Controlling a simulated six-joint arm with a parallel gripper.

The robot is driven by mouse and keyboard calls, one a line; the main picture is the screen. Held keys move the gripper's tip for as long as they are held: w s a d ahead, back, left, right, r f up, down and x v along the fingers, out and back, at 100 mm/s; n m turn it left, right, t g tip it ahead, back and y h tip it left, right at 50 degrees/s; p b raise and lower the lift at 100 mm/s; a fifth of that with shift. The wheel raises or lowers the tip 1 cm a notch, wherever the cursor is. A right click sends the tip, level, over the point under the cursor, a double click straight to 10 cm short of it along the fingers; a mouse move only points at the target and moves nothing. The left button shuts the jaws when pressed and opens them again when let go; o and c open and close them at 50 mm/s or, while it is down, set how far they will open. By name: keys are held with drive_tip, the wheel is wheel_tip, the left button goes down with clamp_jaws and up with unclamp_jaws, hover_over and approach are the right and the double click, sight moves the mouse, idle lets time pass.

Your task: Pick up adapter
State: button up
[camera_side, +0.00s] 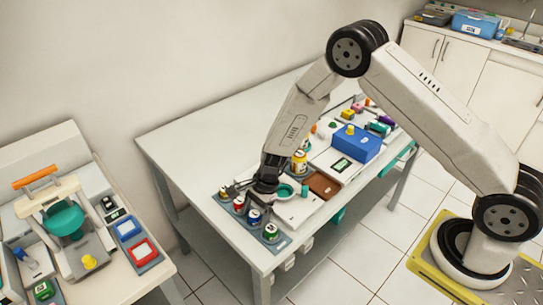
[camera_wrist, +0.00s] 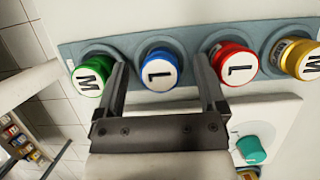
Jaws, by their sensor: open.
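Several round capped pieces stand in a row on a grey-blue holder strip (camera_wrist: 195,44); I cannot tell which one is the adapter. In the wrist view they are a green one (camera_wrist: 90,75), a blue one (camera_wrist: 159,70), a red one (camera_wrist: 233,63) and a gold one (camera_wrist: 299,58), with letters on their white tops. My gripper (camera_wrist: 162,78) is open and empty. Its fingers lie either side of the blue piece in that view; contact is not visible. In the side view my gripper (camera_side: 262,190) hangs over the strip, close above the row.
The left part of the white table (camera_side: 185,140) is clear.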

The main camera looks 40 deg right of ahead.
drive_tip(key=shift+c, duration=0.2)
clamp_jaws()
idle(0.3)
drive_tip(key=shift+r, duration=0.15)
drive_tip(key=shift+r, duration=0.7)
drive_tip(key=s+d+r, duration=0.2)
drive_tip(key=s+r, duration=0.9)
drive_tip(key=s, duration=0.2)
drive_tip(key=shift+s+d+r, duration=0.15)
drive_tip(key=shift+s+d, duration=0.2)
drive_tip(key=shift+w, duration=0.1)
